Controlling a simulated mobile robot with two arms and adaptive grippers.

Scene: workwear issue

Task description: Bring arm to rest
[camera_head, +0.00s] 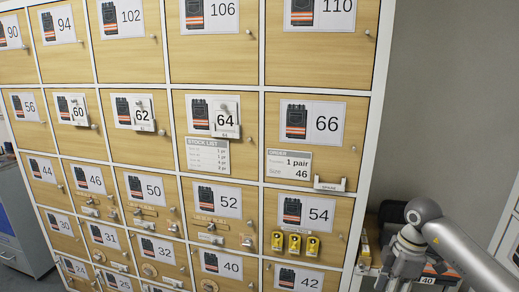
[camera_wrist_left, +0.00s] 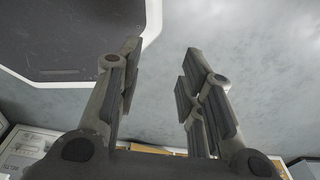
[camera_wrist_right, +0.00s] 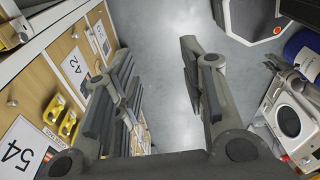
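My right arm comes in from the right edge of the head view and bends down beside the locker wall (camera_head: 216,170). Nothing is held. In the left wrist view my left gripper (camera_wrist_left: 161,55) is also open and empty, with a plain grey surface behind its fingers. The left arm does not show in the head view.
Yellow items (camera_head: 295,243) sit on the front of locker 54. The right wrist view shows a blue cylinder (camera_wrist_right: 302,50) and a dark-topped unit (camera_wrist_right: 252,15) on the right.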

